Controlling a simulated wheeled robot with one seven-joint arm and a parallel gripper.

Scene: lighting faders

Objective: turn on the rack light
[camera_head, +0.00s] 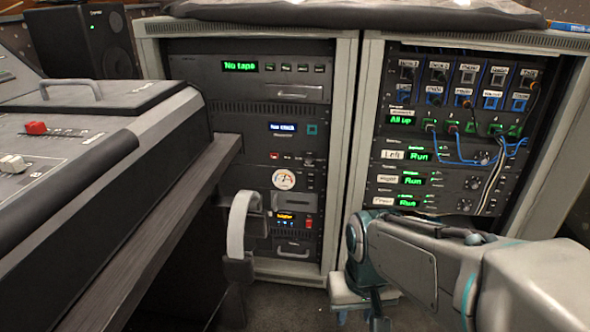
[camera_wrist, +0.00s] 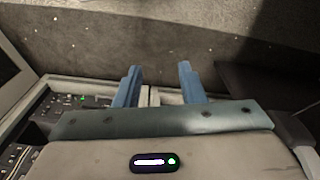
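Two grey equipment racks stand side by side, the left rack (camera_head: 344,110) and the right rack (camera_head: 368,100). The left rack holds a green "No tape" display, a blue-lit display, a round meter (camera_head: 283,179) and a small red switch (camera_head: 308,223) low down. No label shows which control is the rack light. My gripper, in the wrist view (camera_wrist: 160,85), has its two blue fingers apart with nothing between them. In the head view my arm reaches in from the lower right, in front of the right rack's base, and the fingertips are not clear.
A mixing console (camera_head: 105,200) with a red fader cap (camera_head: 36,128) fills the left side. A chair-like curved grey piece (camera_head: 240,225) stands before the left rack. Blue cables (camera_head: 470,160) hang on the right rack. A speaker (camera_head: 90,45) stands behind.

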